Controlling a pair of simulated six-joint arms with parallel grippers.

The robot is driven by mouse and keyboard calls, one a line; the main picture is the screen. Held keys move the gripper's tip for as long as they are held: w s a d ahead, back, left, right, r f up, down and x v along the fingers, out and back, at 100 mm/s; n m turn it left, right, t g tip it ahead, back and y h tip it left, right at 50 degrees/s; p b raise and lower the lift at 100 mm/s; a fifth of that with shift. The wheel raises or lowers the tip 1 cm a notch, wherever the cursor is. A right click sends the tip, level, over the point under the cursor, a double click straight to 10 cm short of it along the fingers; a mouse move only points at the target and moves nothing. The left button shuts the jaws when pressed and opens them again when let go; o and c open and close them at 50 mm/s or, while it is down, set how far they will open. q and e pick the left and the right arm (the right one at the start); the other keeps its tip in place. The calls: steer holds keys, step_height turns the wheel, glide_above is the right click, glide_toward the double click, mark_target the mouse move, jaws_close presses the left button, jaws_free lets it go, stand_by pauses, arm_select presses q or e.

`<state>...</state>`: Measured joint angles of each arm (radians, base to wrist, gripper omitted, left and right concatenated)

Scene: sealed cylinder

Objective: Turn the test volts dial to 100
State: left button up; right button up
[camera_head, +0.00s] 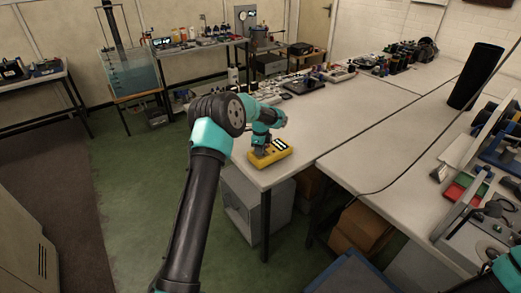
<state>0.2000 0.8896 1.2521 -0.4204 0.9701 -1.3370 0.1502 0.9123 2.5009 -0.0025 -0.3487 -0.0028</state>
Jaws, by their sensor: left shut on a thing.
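A yellow tester (271,154) lies near the left corner of the white table. Its top face has a dark panel with white markings, too small to read. My left gripper (261,149) points down at the tester's left part, shut on what appears to be the test volts dial. The dial is hidden by the gripper, so its setting cannot be read. Part of my right arm shows at the lower right edge, but its gripper is not in view.
The white table (340,120) is mostly bare around the tester. Several small devices stand along its back edge. A tall black cylinder (476,77) stands at the right. A thin dark cable (400,178) crosses the table. A red and green tray (459,192) lies at the right.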

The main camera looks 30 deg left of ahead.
arm_select(q)
steer(key=shift+n, duration=0.3)
steer(key=n, duration=0.8)
steer(key=shift+n, duration=0.4)
steer(key=n, duration=0.4)
steer(key=shift+n, duration=0.3)
steer(key=shift+d+n, duration=0.1)
steer(key=shift+n, duration=1.8)
steer(key=o, duration=0.9)
steer(key=shift+o, duration=0.2)
